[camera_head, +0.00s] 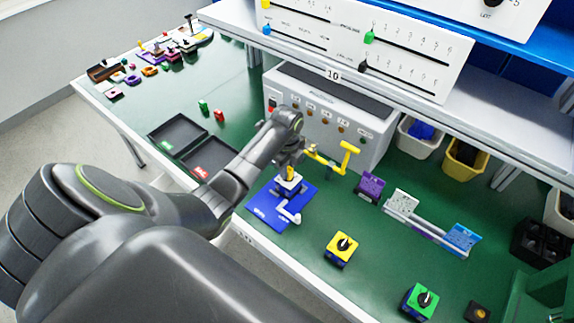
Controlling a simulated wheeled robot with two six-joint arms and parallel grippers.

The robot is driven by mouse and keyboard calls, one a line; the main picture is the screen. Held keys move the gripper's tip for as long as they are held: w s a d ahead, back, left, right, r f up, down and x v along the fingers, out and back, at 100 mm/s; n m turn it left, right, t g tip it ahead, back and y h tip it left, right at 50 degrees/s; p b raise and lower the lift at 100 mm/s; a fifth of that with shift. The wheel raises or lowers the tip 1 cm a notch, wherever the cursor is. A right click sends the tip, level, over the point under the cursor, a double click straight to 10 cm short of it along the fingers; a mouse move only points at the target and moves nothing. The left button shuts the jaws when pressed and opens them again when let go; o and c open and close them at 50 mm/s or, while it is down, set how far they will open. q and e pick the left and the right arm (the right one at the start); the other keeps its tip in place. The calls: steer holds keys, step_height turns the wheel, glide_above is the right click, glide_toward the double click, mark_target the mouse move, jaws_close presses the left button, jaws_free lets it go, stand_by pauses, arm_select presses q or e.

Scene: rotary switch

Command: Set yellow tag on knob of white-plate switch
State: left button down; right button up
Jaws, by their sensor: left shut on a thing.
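My left gripper (290,163) points down over the blue base plate (264,206) near the table's front edge. It is shut on a small yellow piece (291,174), likely the yellow tag, mostly hidden by the fingers. Right below it is a small white-topped block (288,185), which looks like the white-plate switch; its knob is hidden. I cannot tell whether the yellow piece touches the knob. A white lever-like part (291,214) lies at the plate's front right. My right gripper is not in view.
A yellow T-shaped bar (347,155) stands close right of my gripper, before the grey control box (332,118). A yellow-plate switch (341,248) and a green-plate switch (421,301) stand front right. Black trays (178,134) lie left. A shelf (393,99) overhangs the back.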

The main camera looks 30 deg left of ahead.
arm_select(q)
steer(key=shift+f, duration=0.15)
steer(key=c, duration=1.2)
jaws_free()
step_height(320, 180, up, 9)
steer(key=shift+w+b, duration=0.1)
steer(key=shift+b, duration=0.7)
step_height(320, 180, up, 8)
steer(key=p, duration=0.8)
steer(key=shift+r+p, duration=0.2)
steer(key=shift+p, duration=0.15)
